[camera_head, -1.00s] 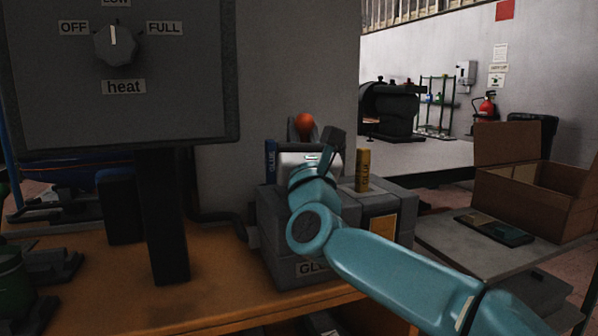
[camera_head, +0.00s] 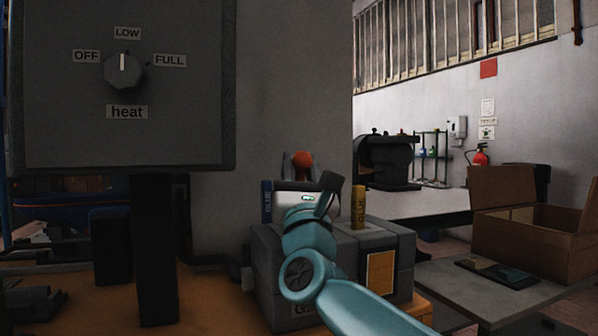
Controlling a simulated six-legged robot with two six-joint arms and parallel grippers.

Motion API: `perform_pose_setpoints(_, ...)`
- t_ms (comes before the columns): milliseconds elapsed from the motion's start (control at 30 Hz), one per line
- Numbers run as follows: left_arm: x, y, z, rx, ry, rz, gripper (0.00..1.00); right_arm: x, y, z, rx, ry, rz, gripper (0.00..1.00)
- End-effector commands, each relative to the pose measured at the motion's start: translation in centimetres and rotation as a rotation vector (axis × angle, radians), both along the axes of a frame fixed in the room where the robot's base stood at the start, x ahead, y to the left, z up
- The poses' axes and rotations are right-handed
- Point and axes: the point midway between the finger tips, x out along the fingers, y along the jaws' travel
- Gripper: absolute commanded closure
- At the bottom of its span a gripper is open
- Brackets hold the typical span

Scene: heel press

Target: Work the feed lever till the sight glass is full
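The grey glue unit (camera_head: 262,262) stands on the bench, its front label mostly hidden by my arm. A lever with an orange-red knob (camera_head: 302,160) rises behind its top and looks like the feed lever. An amber panel (camera_head: 380,272) on the unit's front right may be the sight glass; its fill level cannot be told. My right gripper (camera_head: 328,192) is over the unit's top, below and right of the knob in the picture. Its fingers point away and overlap, so its opening is unclear. I see no grip on the lever. My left gripper is out of view.
A blue stick (camera_head: 267,202) and a gold glue stick (camera_head: 357,207) stand at either side of the unit's top. A heat panel (camera_head: 60,125) on a dark post fills the left. An open cardboard box (camera_head: 530,240) and a dark tray (camera_head: 498,272) are on the right table.

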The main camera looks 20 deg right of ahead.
Motion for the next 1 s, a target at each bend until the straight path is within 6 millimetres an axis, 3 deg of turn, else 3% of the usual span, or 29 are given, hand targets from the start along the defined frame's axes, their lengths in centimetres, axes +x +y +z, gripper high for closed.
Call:
perform_pose_setpoints(667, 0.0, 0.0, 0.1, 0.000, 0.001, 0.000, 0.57, 0.0, -0.2, 0.2, 0.002, 0.002, -0.002, 0.58)
perform_pose_setpoints(833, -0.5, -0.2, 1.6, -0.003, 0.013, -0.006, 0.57, -0.1, -0.2, 2.7, 0.005, -0.002, -0.003, 0.58)
perform_pose_setpoints(1000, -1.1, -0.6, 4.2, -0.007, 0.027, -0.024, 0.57, -0.2, -0.2, 7.5, 0.005, -0.005, -0.002, 0.58)
